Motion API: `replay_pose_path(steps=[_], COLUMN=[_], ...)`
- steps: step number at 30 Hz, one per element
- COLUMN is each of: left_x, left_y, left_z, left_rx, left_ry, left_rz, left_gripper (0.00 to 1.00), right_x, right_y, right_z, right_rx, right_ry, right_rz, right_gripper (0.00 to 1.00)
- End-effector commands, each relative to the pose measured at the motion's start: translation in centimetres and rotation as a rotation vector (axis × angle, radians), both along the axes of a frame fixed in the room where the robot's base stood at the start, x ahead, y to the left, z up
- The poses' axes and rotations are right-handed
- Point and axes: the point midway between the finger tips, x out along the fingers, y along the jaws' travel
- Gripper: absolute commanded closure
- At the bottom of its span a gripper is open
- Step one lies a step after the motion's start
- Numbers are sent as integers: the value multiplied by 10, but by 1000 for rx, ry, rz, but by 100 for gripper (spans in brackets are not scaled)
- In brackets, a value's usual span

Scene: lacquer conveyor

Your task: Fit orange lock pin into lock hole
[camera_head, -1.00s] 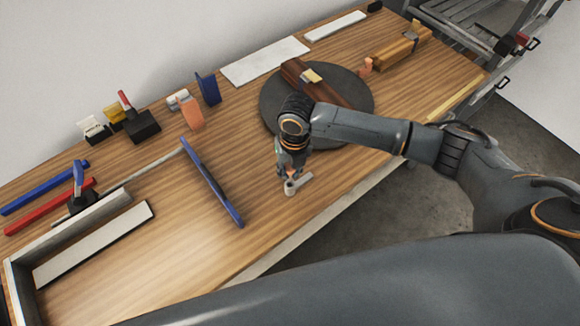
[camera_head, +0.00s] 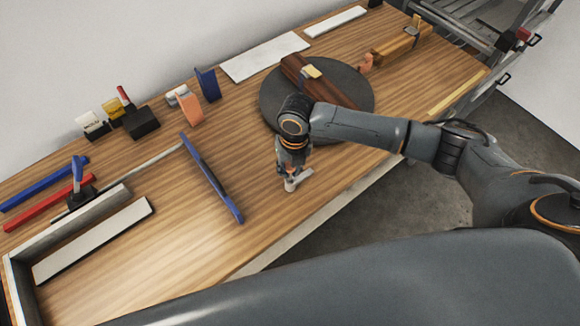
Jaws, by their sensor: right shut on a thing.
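My right gripper (camera_head: 291,172) points down over a small light grey fitting (camera_head: 304,176) near the front edge of the wooden table. The gripper is shut, with its fingertips right at the fitting's upright round part. The orange lock pin it holds is almost wholly hidden by the fingers; a speck of orange showed at the fingertips a second ago. The lock hole cannot be made out; I cannot tell how deep the pin sits. My left gripper is out of view.
A dark round turntable (camera_head: 356,94) with a brown wooden block (camera_head: 328,91) lies just behind my right gripper. A blue bar (camera_head: 211,178) lies to the left. An orange piece (camera_head: 190,108) stands at the back. The tabletop (camera_head: 240,140) around the fitting is clear.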

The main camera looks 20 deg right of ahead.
Motion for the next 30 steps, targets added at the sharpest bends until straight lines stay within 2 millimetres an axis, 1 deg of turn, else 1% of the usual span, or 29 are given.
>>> replay_pose_path(steps=[12,20,30], left_x=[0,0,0], left_y=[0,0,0], left_z=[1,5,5], left_rx=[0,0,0], left_ry=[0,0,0], left_rz=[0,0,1], left_gripper=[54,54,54], right_x=[0,0,0], right_y=[0,0,0], right_z=[0,1,0], right_rx=[0,-1,0], right_ry=[0,1,0], right_rz=[0,0,0], right_gripper=[100,100,100])
